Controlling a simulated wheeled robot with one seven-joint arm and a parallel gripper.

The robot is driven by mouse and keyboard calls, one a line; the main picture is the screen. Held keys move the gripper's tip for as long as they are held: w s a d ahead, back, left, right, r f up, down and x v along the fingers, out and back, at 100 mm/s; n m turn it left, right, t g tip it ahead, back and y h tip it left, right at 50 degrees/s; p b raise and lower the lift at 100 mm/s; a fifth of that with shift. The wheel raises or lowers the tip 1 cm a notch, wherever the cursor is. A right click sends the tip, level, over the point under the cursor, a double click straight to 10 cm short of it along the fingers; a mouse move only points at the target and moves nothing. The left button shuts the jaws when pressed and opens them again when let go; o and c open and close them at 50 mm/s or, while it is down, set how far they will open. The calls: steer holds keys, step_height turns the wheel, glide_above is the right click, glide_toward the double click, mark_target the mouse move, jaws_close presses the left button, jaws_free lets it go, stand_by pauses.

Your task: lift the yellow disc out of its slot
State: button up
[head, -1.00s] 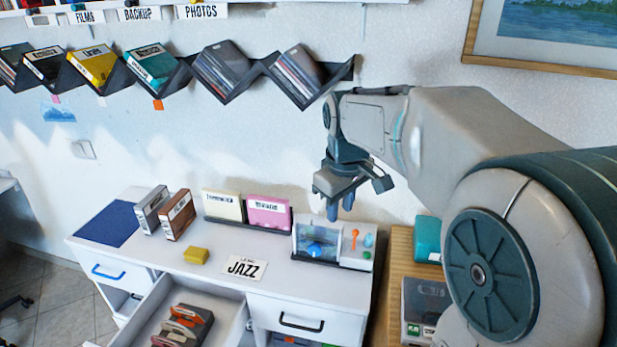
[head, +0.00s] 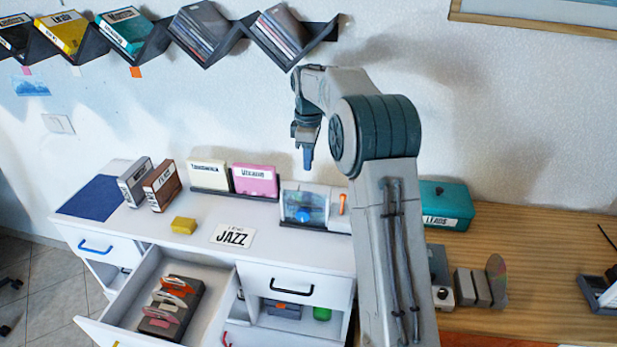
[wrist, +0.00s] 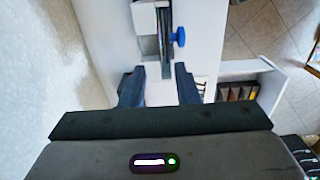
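I cannot make out a disc that is clearly yellow. A slotted rack (head: 186,318) in the open drawer holds several reddish and pale upright discs (head: 172,288). Another disc (head: 497,279) with a rainbow sheen stands at a small grey stand (head: 475,288) on the wooden table at right. My gripper (head: 308,165) points down above the clear-fronted box (head: 303,205) on the white desk. In the wrist view my gripper (wrist: 160,88) is open, its two fingers apart with nothing held between them.
A zigzag shelf (head: 205,45) with cases, one yellow (head: 61,32), runs along the wall. A teal box (head: 446,205) sits on the wooden table.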

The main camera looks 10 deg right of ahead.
step_height(320, 180, down, 12)
steer(key=shift+f+p, duration=0.15)
steer(key=shift+p, duration=0.7)
jaws_close()
step_height(320, 180, up, 14)
steer(key=p, duration=0.8)
steer(key=shift+f, duration=0.2)
stand_by(0.4)
